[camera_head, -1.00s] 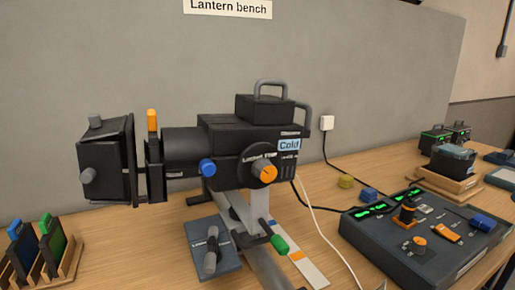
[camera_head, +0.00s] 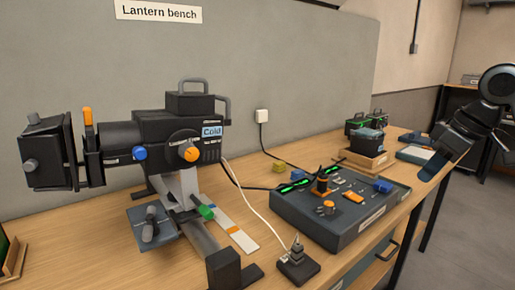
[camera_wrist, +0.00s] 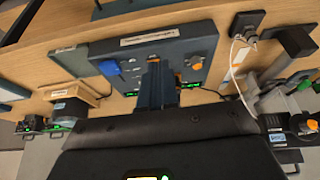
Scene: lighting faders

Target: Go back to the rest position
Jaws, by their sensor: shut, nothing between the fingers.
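My gripper (camera_wrist: 154,64) shows in the wrist view as dark fingers closed together, with nothing seen between them. In that view its tips overlap the control panel (camera_wrist: 200,48); I cannot tell the gap, and no contact shows. In the head view my arm is at the right, with its lower end over the floor beyond the bench's right edge. The dark control panel (camera_head: 290,219) with orange and blue knobs lies on the bench, left of the arm. The black lantern (camera_head: 150,135) with a "Cold" label stands on the bench at the left.
The wooden bench (camera_head: 75,250) runs along a grey wall. A small black block with a lever (camera_head: 297,268) sits at its front edge. A wooden tray (camera_head: 365,158) with a dark device is further back. Cables cross the bench. Open floor (camera_head: 470,245) lies at the right.

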